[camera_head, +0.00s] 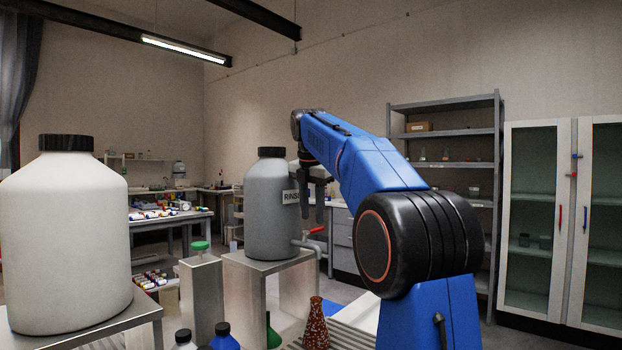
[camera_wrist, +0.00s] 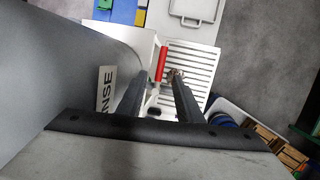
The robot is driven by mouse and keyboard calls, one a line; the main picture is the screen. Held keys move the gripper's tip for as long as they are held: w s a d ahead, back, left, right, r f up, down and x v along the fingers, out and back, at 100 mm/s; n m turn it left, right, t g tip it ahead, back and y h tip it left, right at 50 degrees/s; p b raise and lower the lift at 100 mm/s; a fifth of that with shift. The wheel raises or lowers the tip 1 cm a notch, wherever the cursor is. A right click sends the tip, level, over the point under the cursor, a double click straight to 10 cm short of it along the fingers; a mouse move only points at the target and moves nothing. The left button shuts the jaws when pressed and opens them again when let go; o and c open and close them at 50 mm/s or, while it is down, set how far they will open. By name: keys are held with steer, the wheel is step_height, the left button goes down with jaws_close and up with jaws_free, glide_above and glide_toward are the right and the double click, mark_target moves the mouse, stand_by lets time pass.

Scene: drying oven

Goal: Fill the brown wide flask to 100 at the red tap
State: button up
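The brown wide flask (camera_head: 317,325) is speckled red-brown with a narrow neck. It stands low in the head view, below and in front of the tap; its base is cut off. The red tap handle (camera_head: 317,231) is on the spout of a grey container marked RINSE (camera_head: 272,215). In the wrist view the red handle (camera_wrist: 162,64) shows near my fingertips. My gripper (camera_head: 313,217) points down beside the grey container, just above the tap. In the wrist view my gripper (camera_wrist: 161,76) has its fingers apart with nothing clearly held. A small brown shape between the fingertips is unclear.
The grey container stands on a metal stand (camera_head: 270,265). A large white container (camera_head: 65,240) stands at the left. A ribbed white rack (camera_wrist: 190,60) lies below my gripper.

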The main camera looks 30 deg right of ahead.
steer(key=v, duration=1.4)
steer(key=shift+f, duration=0.1)
steer(key=s+a+f+m+t, duration=0.1)
steer(key=s+a+f+m, duration=0.45)
steer(key=s+f, duration=0.25)
steer(key=s+a+f+m, duration=0.4)
steer(key=s+f+m, duration=0.25)
steer(key=f, duration=0.25)
steer(key=s+a+f+m, duration=0.1)
steer(key=s+f+m, duration=0.2)
steer(key=s+f, duration=0.4)
steer(key=s+a+f+m+y, duration=0.1)
steer(key=s+f+m, duration=0.3)
steer(key=f, duration=1)
steer(key=s+a+f+m+t+y, duration=0.1)
steer(key=s+a+f+m, duration=0.2)
steer(key=s+f, duration=0.7)
steer(key=shift+a+f, duration=0.2)
steer(key=shift+f, duration=0.3)
